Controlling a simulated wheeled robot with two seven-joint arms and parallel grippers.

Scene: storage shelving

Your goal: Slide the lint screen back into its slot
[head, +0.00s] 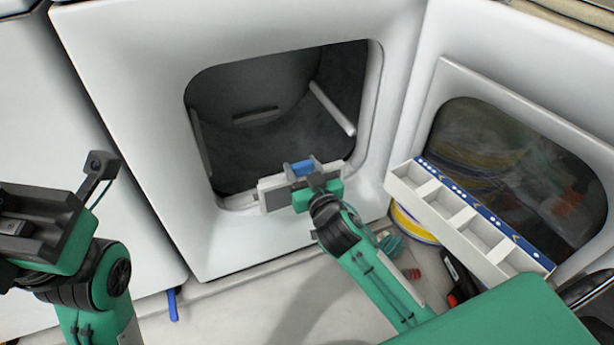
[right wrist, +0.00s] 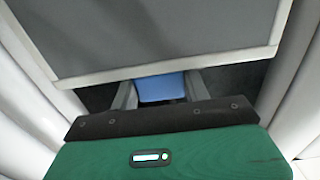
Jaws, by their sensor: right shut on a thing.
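The lint screen (head: 278,198) has a white frame, a grey mesh and a blue tab. It is at the lower lip of the dryer opening (head: 275,115) in the head view. My right gripper (head: 307,172) is shut on the blue tab (right wrist: 162,87). In the right wrist view the lint screen's grey mesh (right wrist: 160,32) spreads out beyond the fingers. The slot is hidden behind the screen and gripper, so I cannot tell whether the screen is in it. My left gripper (head: 22,222) is at the far left, away from the dryer; its fingertips are not clear.
The open dryer door (head: 520,160) stands at the right. A white compartment tray (head: 465,225) with a blue edge is in front of it. Yellow and white rolls (head: 412,225), a dark tool (head: 458,275) and a blue item (head: 173,304) lie on the floor. The dryer drum is empty.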

